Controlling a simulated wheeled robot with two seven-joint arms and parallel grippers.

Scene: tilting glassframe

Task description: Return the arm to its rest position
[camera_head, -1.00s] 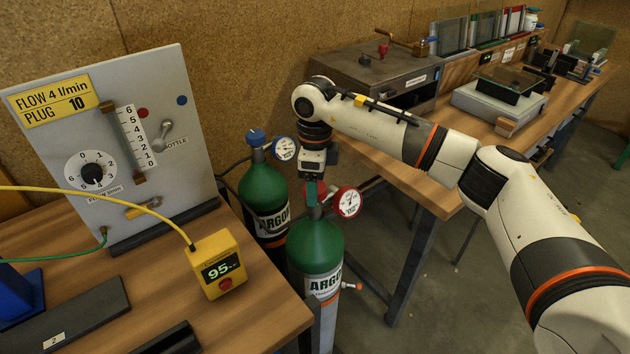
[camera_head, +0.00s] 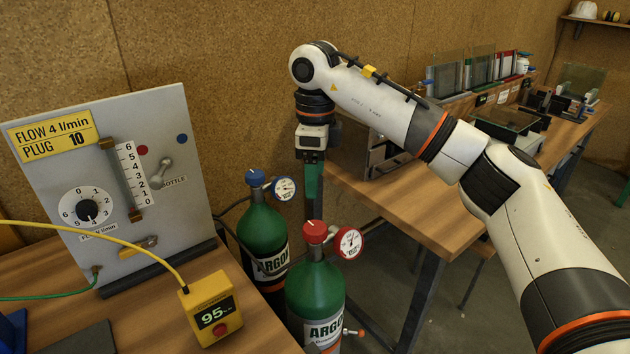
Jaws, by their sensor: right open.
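My right arm comes in from the lower right, bends at the elbow, and reaches across to the middle of the view. Its right gripper (camera_head: 313,190) points straight down above and just behind the red-topped argon cylinder (camera_head: 315,290). The green cylinder with the blue knob (camera_head: 264,235) stands to the left, apart from the gripper. My left gripper does not show.
A flow panel (camera_head: 120,180) and a yellow meter (camera_head: 210,308) reading 95 are on the left bench. Floor shows between the benches.

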